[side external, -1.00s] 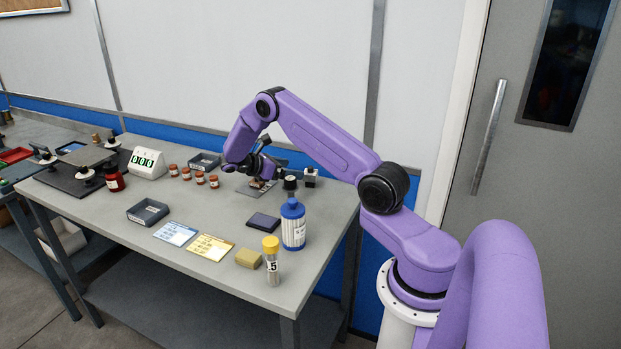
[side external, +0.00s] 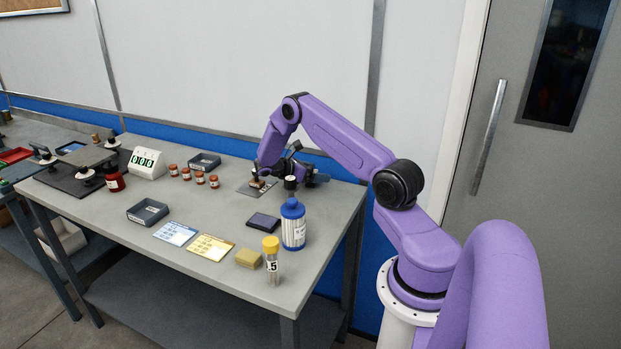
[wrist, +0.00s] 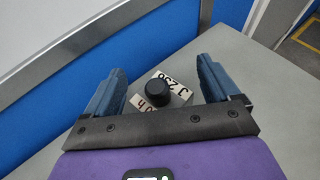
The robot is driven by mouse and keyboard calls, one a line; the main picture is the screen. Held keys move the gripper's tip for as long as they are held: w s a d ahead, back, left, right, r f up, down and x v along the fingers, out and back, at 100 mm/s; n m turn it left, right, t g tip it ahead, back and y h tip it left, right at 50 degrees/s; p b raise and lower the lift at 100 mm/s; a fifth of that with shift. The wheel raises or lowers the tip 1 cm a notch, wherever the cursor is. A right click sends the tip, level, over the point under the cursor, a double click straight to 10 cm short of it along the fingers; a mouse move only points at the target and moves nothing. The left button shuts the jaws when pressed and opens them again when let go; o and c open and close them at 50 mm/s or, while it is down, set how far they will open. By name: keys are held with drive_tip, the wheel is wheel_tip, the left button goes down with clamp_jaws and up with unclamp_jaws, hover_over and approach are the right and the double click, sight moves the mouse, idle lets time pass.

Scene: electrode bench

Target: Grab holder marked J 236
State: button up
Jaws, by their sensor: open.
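The holder (wrist: 180,94) is a pale block with a round black knob on top. It shows in the wrist view, turned at an angle. Its upside-down label seems to read J 236, though the digits are small; a red-brown mark on another face is partly hidden. My gripper (wrist: 161,70) is open, with one blue finger on each side of the holder and visible gaps between. I cannot tell how far the fingers are above or around it. In the side external view my gripper (side external: 310,178) is at the table's back right and hides most of that holder.
A black-topped item (side external: 290,183) stands just left of my gripper, near a flat grey plate (side external: 248,191). A blue-capped bottle (side external: 293,226) and a yellow-capped tube (side external: 271,262) stand nearer the front. Small red jars (side external: 199,178) and a grey tray (side external: 204,161) lie left. The table's right edge is close.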

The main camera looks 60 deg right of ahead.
drive_tip(key=c, duration=1.2)
